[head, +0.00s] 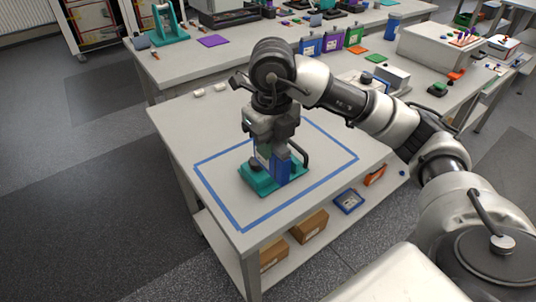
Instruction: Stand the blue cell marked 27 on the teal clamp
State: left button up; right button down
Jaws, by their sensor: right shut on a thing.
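A blue cell (281,170) is upright in my right gripper (268,148) over the near table. A pale label patch shows on its left side, but I cannot read a number. The teal clamp (260,189) lies inside a blue tape outline on the table, right under the cell. The cell's lower end is at the clamp's base; I cannot tell whether it rests on it. My right gripper is shut on the cell's upper part and hides it. My left gripper is not in view.
Blue tape (217,206) marks a rectangle on the table (180,125). Blue (311,46), purple (333,41) and green (354,36) cells stand on the back bench. A teal stand (166,25) is at back left. Cardboard boxes (307,226) sit on the shelf below.

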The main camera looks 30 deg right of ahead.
jog(key=w+d+f+p, duration=0.1)
jog(key=w+d+f, duration=0.1)
jog(key=w+f, duration=0.1)
jog(key=w+d+f+p, duration=0.1)
jog(key=w+d+f, duration=0.1)
jog(key=d+f, duration=0.1)
jog(key=w+d+f+p, duration=0.1)
jog(key=w+d+f, duration=0.1)
jog(key=w+f, duration=0.1)
jog(key=shift+w+d+f, duration=0.35)
jog(key=shift+f, duration=0.55)
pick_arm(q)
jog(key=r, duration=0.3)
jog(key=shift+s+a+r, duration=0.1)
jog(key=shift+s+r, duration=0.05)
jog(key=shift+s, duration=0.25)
pick_arm(e)
jog(key=c, duration=1)
grip_release()
jog(key=shift+f, duration=0.15)
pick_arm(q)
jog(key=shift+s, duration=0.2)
pick_arm(e)
jog(key=shift+o, duration=0.2)
